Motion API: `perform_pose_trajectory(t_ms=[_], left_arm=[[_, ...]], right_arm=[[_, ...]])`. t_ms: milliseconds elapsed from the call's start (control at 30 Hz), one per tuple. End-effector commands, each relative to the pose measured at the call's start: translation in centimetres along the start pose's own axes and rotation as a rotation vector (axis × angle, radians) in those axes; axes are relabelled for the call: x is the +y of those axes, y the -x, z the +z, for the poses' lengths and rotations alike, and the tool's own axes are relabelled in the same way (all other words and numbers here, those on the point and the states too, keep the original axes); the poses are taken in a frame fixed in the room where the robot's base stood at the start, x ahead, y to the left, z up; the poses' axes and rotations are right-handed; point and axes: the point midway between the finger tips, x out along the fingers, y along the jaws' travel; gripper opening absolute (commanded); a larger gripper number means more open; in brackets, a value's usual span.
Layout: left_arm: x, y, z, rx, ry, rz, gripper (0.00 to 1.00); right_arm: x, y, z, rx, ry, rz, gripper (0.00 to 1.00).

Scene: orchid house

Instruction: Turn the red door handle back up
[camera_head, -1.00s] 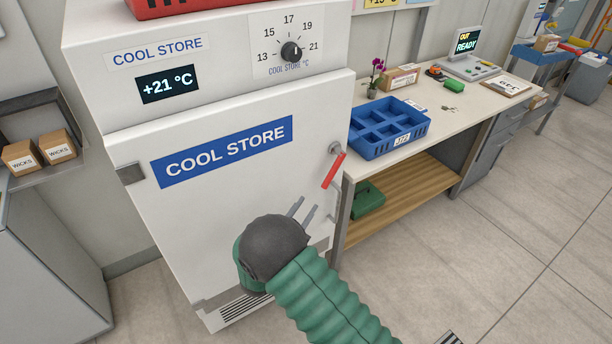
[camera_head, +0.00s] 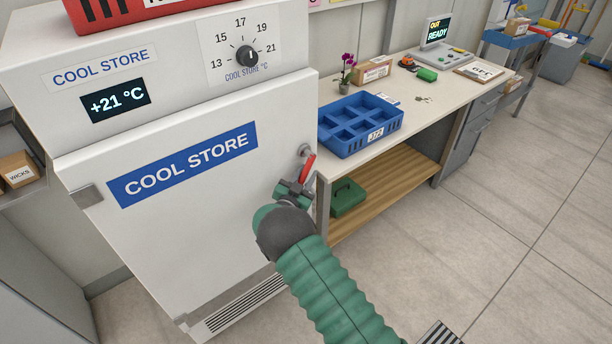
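The red door handle (camera_head: 308,166) is at the right edge of the white cool store door (camera_head: 170,240). It slants downward and a little left from beside its grey pivot (camera_head: 305,150). My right gripper (camera_head: 298,190) is at the lower end of the handle, in front of the door. The gripper hides that end, and I cannot tell whether its fingers are closed on the handle or only beside it. The door looks shut. My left gripper is not in view.
A workbench (camera_head: 430,110) stands right of the cool store, with a blue compartment tray (camera_head: 360,142) near the handle. A green case (camera_head: 347,197) is on its lower shelf. A red crate (camera_head: 105,14) sits on top of the cool store. The floor at right is clear.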

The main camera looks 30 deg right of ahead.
Motion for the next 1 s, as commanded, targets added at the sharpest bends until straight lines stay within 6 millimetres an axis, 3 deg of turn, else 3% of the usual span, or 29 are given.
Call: perform_pose_trajectory(t_ms=[100, 333, 1000], left_arm=[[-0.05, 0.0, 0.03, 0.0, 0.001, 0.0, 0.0], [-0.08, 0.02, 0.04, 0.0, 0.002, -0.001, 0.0], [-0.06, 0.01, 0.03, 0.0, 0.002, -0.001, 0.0]], right_arm=[[0.04, 0.22, -0.1, 0.0, 0.002, 0.003, 0.28], [-0.37, 0.5, -0.21, 0.002, 0.0, -0.004, 0.0], [0.04, 0.31, 0.06, -0.003, 0.005, 0.002, 0.0]])
